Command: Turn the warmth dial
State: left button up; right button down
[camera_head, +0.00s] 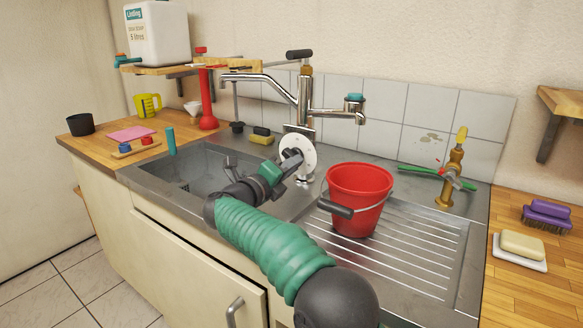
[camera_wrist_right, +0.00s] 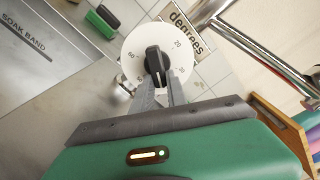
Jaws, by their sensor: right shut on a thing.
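The warmth dial is a white disc (camera_head: 309,153) with a black knob at its middle, standing in front of the tap at the back of the steel sink. In the right wrist view the disc (camera_wrist_right: 138,44) carries numbers, among them 20 and 60, and the black knob (camera_wrist_right: 154,62) shows above my fingers. A plate reading "degrees" (camera_wrist_right: 184,27) is beside the disc. My right gripper (camera_head: 291,163) reaches the dial from the front, and its fingers (camera_wrist_right: 160,88) are shut on the knob, partly covering the disc's lower edge. My left gripper is not in view.
A red bucket (camera_head: 360,187) stands on the drainer just right of my right gripper. The chrome tap (camera_head: 304,100) rises behind the dial. The sink basin (camera_head: 190,168) is open at the left.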

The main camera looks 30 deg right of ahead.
jog(key=c, duration=1.3)
grip_release()
jog(key=shift+f, duration=0.3)
jog(key=shift+r, duration=0.1)
jog(key=p+v, duration=0.3)
jog(key=v, duration=1.3)
jog(key=shift+w+a, duration=0.1)
jog(key=shift+a, duration=0.4)
